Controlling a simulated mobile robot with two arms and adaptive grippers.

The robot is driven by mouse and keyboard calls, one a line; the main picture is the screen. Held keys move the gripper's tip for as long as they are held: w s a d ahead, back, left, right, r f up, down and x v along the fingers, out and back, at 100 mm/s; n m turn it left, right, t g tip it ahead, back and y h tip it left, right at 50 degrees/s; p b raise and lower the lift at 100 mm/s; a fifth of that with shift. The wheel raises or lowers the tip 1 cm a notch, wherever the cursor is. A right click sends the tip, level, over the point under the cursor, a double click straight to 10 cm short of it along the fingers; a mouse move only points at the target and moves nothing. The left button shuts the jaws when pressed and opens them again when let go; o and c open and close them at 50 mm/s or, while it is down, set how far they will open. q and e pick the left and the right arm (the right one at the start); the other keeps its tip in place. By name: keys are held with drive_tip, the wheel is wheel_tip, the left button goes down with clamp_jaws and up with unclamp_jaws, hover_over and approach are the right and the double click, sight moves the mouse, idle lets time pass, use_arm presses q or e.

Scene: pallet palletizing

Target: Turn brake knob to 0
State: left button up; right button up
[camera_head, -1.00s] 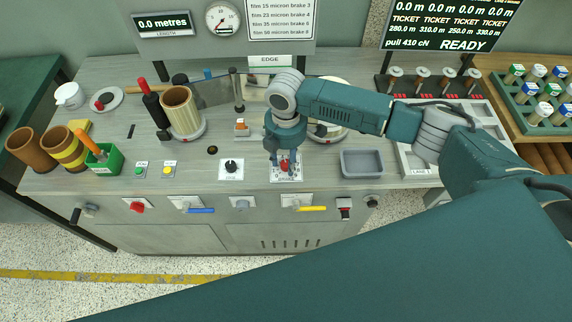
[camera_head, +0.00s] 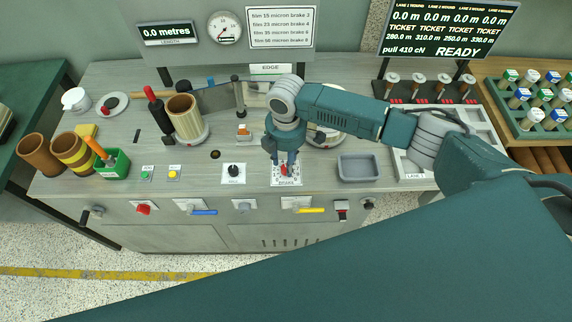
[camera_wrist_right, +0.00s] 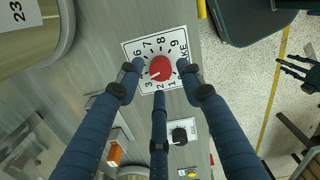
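The red brake knob (camera_head: 284,170) sits on a white square dial plate (camera_head: 287,182) near the front edge of the grey bench. In the right wrist view the knob (camera_wrist_right: 160,68) is ringed by printed numbers, and its white mark points lower left, roughly toward the 3. My right gripper (camera_head: 286,162) is directly over the knob, pointing down. In the right wrist view its three fingers (camera_wrist_right: 159,76) stand around the knob, with visible gaps to it. The 0 on the dial is not readable. My left gripper (camera_wrist_right: 293,68) shows small at the right wrist view's edge, fingers spread, empty.
A black knob (camera_head: 234,171) on its own plate sits left of the brake dial, and a grey tray (camera_head: 358,168) sits to the right. Levers and a red knob (camera_head: 144,208) line the bench front. A brown roll (camera_head: 185,117) stands behind left.

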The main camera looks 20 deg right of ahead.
drive_tip(key=shift+s+r+m+p, duration=0.1)
drive_tip(key=shift+r+m+p, duration=0.35)
drive_tip(key=shift+m, duration=0.25)
drive_tip(key=shift+f, duration=0.2)
drive_tip(key=shift+f+b, duration=1)
drive_tip(key=shift+f, duration=0.3)
use_arm(q)
drive_tip(key=shift+r, duration=0.35)
use_arm(e)
drive_tip(key=c, duration=0.8)
